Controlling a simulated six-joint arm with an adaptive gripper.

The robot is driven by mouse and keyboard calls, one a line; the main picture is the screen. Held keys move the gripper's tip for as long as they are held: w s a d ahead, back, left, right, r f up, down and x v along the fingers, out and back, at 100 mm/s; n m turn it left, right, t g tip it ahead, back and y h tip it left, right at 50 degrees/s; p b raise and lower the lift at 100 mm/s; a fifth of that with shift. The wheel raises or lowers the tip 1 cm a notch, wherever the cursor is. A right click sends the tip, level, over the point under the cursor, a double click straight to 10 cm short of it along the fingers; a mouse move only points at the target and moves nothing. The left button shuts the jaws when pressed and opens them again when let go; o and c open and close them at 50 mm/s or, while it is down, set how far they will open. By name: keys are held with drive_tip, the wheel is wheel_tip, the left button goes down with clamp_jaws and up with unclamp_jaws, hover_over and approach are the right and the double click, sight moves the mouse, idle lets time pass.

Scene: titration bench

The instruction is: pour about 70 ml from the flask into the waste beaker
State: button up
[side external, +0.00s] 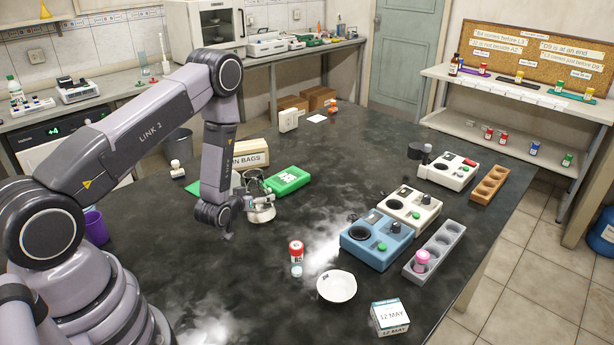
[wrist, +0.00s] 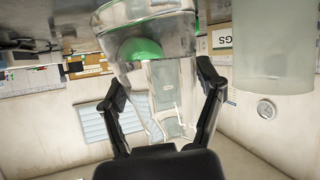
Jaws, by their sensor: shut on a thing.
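My gripper (side external: 250,204) is shut on the neck of a clear glass flask (side external: 262,214), low over the dark bench. In the wrist view, which is upside down, my gripper's fingers (wrist: 163,108) stand on both sides of the flask (wrist: 165,80), its narrow end towards me. The flask looks near upright, perhaps slightly tilted. The liquid level in it cannot be told. A clear glass beaker (side external: 252,179), apparently the waste beaker, stands just behind the flask; it also shows in the wrist view (wrist: 272,40), apart from the flask. Its contents cannot be made out.
A green box (side external: 289,180) lies close right of the beaker, and a bags box (side external: 250,152) stands behind it. A red-capped bottle (side external: 296,257), a white dish (side external: 337,286) and a blue device (side external: 377,242) are further right. Bench in front of the flask is clear.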

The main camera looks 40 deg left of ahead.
sight(245, 175)
drive_tip(key=shift+s+a+r+n+h, duration=0.15)
drive_tip(key=shift+a+n+h, duration=0.25)
drive_tip(key=shift+n+h, duration=0.2)
drive_tip(key=shift+w+a+r+n+h, duration=0.15)
drive_tip(key=shift+a+n+h, duration=0.2)
drive_tip(key=shift+n+h, duration=0.2)
drive_tip(key=shift+s+a+r+n+h, duration=0.2)
drive_tip(key=shift+a+r+n+h, duration=0.15)
drive_tip(key=shift+a+r+n, duration=0.25)
drive_tip(key=shift+d+r+n+t+h, duration=0.2)
drive_tip(key=shift+r+n+t+h, duration=0.1)
drive_tip(key=shift+r+n+h, duration=0.45)
drive_tip(key=shift+d+f+n+h, duration=0.2)
drive_tip(key=shift+f+n+h, duration=0.05)
drive_tip(key=shift+n, duration=0.15)
drive_tip(key=shift+d+r+n+t+h, duration=0.1)
drive_tip(key=shift+r+n+t+h, duration=0.3)
drive_tip(key=shift+r+n+h, duration=0.55)
drive_tip(key=shift+r, duration=0.2)
drive_tip(key=shift+a+r+n+t+h, duration=0.35)
drive_tip(key=shift+a+r+n, duration=0.25)
drive_tip(key=shift+n, duration=0.15)
drive_tip(key=shift+s+f+n+h, duration=0.1)
drive_tip(key=shift+f+n+h, duration=0.2)
drive_tip(key=shift+n, duration=0.2)
idle(0.5)
